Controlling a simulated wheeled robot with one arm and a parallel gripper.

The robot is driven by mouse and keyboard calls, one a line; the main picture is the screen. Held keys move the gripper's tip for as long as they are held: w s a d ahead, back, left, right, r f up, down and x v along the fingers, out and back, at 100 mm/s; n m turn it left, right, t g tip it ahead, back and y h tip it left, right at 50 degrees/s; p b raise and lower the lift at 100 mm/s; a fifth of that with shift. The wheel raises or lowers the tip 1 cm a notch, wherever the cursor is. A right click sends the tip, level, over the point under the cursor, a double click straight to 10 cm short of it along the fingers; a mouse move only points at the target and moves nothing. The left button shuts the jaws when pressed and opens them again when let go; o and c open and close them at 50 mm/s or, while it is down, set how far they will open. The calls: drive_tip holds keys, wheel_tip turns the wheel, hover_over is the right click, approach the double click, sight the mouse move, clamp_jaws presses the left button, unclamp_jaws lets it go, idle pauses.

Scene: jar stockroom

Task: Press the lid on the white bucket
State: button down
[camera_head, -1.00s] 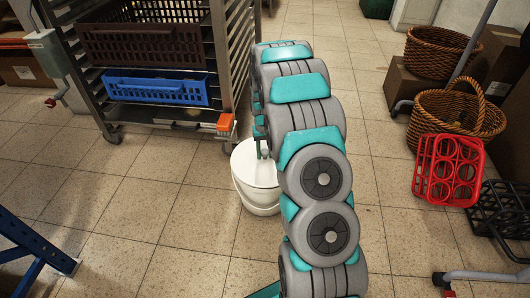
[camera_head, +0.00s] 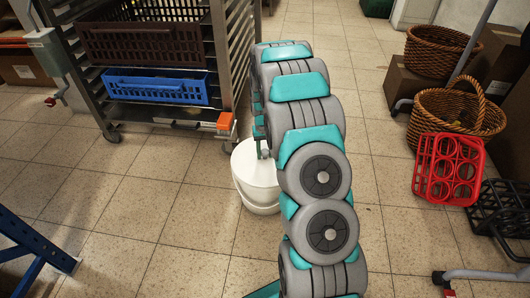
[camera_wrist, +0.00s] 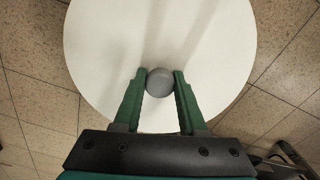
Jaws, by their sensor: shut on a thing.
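The white bucket (camera_head: 260,208) stands on the tiled floor just right of the rack's foot, partly hidden behind my arm. The round white lid (camera_head: 246,167) lies over its top; I cannot tell whether its rim is fully seated. In the wrist view the lid (camera_wrist: 160,30) is a broad white disc with a grey ball knob (camera_wrist: 160,81) on it. My gripper (camera_wrist: 160,83) has its green fingers on either side of the knob and is shut on it. In the head view my gripper (camera_head: 262,150) is small and low over the lid, mostly hidden by my arm.
A metal rack with a brown crate (camera_head: 145,42) and a blue crate (camera_head: 157,88) stands close at the left. Wicker baskets (camera_head: 460,108) and a red bottle carrier (camera_head: 449,170) are at the right. A blue frame (camera_head: 32,240) is at lower left. The floor in front is clear.

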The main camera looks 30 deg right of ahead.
idle(0.4)
unclamp_jaws()
idle(0.5)
drive_tip(key=shift+r+p, duration=0.85)
drive_tip(key=shift+r, duration=2.65)
clamp_jaws()
